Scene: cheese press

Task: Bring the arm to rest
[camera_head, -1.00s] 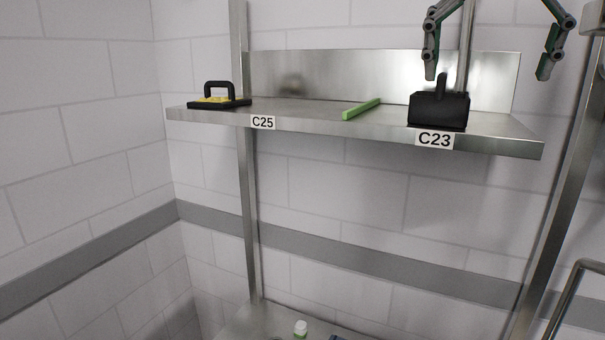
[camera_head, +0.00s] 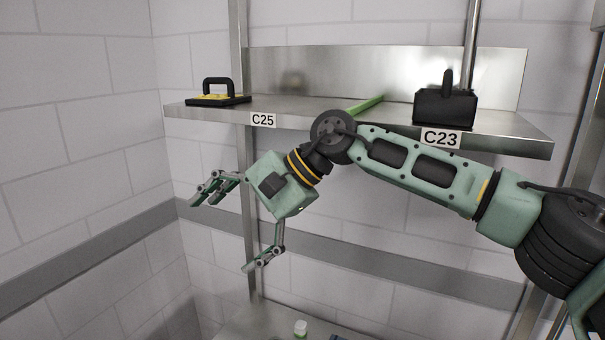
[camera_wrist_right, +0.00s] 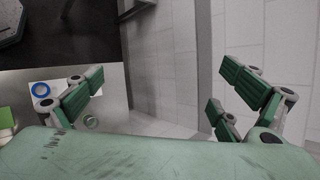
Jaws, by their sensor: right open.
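My right gripper (camera_head: 222,230) is open and empty in the head view, in front of the wall and below the left part of the shelf. Its arm comes in from the right and crosses in front of the shelf. In the right wrist view the two fingers of this gripper (camera_wrist_right: 165,90) stand wide apart with nothing between them. My left gripper is not in view.
A steel shelf (camera_head: 300,112) carries a black-handled tool (camera_head: 218,93) at C25, a green bar (camera_head: 366,105) partly hidden by my arm, and a black box-shaped holder (camera_head: 445,106) at C23. A steel upright (camera_head: 247,190) is behind the gripper.

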